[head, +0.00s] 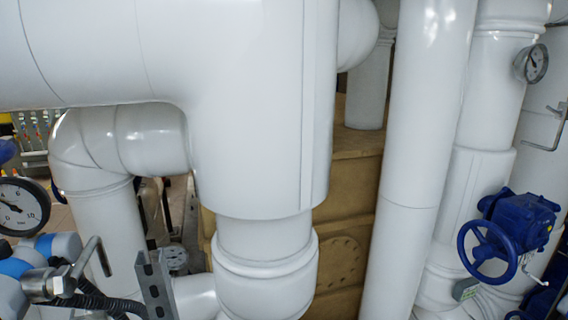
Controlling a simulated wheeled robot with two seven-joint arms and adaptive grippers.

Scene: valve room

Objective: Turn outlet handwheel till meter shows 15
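A blue spoked handwheel (487,250) is at the lower right, on a blue gearbox (524,216) beside white pipes. No label shows whether it is the outlet one. A round dial gauge (20,207) is cut by the left edge; "6" and "10" are legible, and its dark needle points up and left. A second gauge (536,63) is at the upper right, seen at an angle, its reading too small to tell. A third small gauge (175,259) sits low behind the pipes, also unreadable. Neither of my grippers is in view.
A thick white pipe (265,110) fills the upper middle, and a tall white pipe (415,150) stands right of it. A blue and white fitting (45,262) with a metal lever is at the lower left. A grey slotted bracket (155,284) rises beside it. A tan casing (350,210) stands behind.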

